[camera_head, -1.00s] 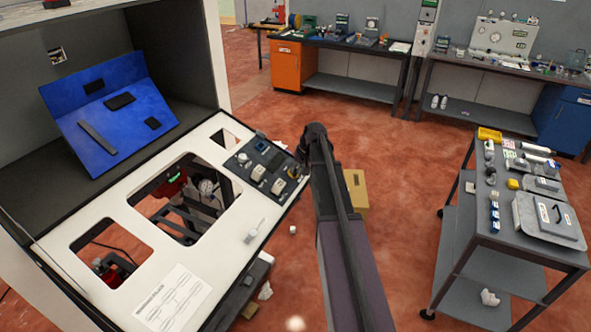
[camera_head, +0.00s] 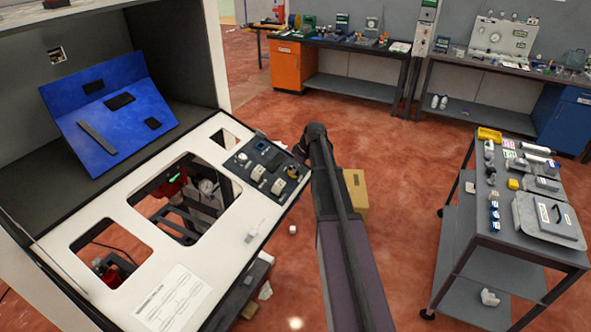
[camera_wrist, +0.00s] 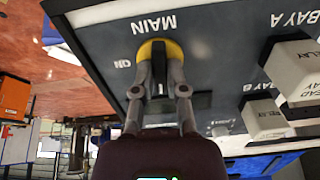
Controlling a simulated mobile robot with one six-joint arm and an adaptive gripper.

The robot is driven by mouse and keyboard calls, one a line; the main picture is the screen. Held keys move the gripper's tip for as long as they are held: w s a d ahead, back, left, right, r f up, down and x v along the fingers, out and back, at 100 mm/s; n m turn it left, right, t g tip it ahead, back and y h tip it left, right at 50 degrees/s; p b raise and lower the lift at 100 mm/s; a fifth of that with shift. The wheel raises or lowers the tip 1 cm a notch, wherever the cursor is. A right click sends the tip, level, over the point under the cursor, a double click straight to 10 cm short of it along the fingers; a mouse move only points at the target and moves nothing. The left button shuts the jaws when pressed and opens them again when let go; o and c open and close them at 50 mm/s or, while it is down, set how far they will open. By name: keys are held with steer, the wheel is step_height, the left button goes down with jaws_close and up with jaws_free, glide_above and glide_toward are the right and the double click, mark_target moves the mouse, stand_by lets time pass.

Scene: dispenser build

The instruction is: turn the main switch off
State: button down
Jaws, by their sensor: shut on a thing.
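The main switch (camera_wrist: 158,52) is a black knob on a round yellow base under the word MAIN, which reads upside down in the wrist view. An ON label stands at its left there. My gripper (camera_wrist: 160,75) is shut on the knob, one finger on each side. The knob's black bar runs roughly up and down in that view.
White relay blocks (camera_wrist: 292,70) stand on the panel beside the switch, marked BAY A and BAY B. The white bench top (camera_head: 215,235) has several cut-outs. A grey trolley (camera_head: 470,250) with parts stands at the right. Red floor lies between.

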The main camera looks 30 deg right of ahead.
steer(key=shift+s+n, duration=0.1)
steer(key=shift+n, duration=0.6)
steer(key=c, duration=0.7)
jaws_free()
steer(key=shift+m, duration=0.3)
